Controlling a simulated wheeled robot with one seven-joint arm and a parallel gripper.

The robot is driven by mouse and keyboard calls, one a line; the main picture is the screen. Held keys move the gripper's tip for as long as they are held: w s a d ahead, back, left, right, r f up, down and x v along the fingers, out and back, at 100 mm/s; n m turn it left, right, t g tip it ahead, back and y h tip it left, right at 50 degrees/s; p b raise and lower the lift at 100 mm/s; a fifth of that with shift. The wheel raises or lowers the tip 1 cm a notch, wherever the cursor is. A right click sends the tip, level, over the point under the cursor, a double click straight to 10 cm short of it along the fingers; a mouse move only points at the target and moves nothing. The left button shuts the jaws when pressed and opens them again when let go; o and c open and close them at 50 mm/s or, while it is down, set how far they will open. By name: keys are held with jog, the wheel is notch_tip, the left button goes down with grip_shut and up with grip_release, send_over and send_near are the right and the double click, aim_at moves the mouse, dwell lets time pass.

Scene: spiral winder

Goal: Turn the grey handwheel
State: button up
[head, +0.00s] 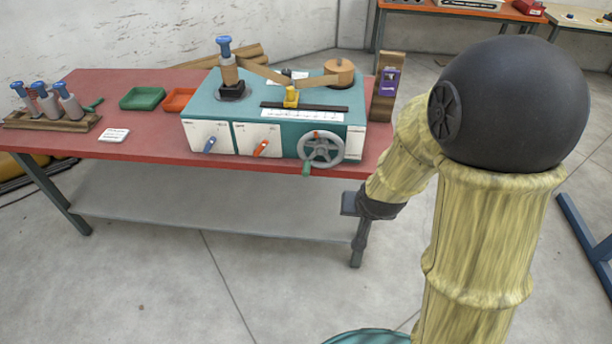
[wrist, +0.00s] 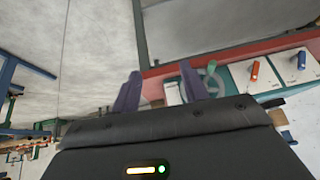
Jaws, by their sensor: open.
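The grey handwheel (head: 320,149) is on the front right of the teal and white winder (head: 218,108). Its green handle (head: 306,168) hangs at the lower left of the rim. In the wrist view, which looks turned over, the handwheel (wrist: 216,76) is partly hidden behind a finger, with the green handle (wrist: 211,69) showing above it. My gripper (wrist: 160,69) is open, its two purple fingers apart with nothing held between them. In the head view, the dark wrist end of my arm is in front of the table's right end, right of and lower than the wheel.
The red table (head: 140,146) carries a wooden rack (head: 50,122) of blue-topped spindles, a green tray (head: 142,98) and an orange tray (head: 178,99). A wooden post (head: 383,105) with a purple part stands right of the winder. The floor in front is clear.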

aim_at(305, 175)
jog(key=w+a+f+n+t+b, duration=0.1)
jog(key=w+a+f+t+b, duration=0.3)
jog(key=a+f+t, duration=0.2)
jog(key=w+a+f+n+t+h+b, duration=0.1)
jog(key=w+a+f+n+t+b, duration=0.1)
jog(key=w+a+f+t+b, duration=0.3)
jog(key=a+f+t, duration=0.1)
jog(key=a+f, duration=0.2)
jog(key=a, duration=0.1)
jog(key=shift+a, duration=0.25)
jog(key=shift+w, duration=0.1)
jog(key=w, duration=0.5)
jog(key=w+p, duration=0.1)
jog(key=w, duration=1.1)
jog(key=shift+w+d, duration=0.25)
jog(key=shift+d, duration=0.05)
jog(key=shift+s+a, duration=0.1)
jog(key=shift+s, duration=0.1)
jog(key=shift+c, duration=0.4)
jog(key=shift+r, duration=0.1)
grip_shut()
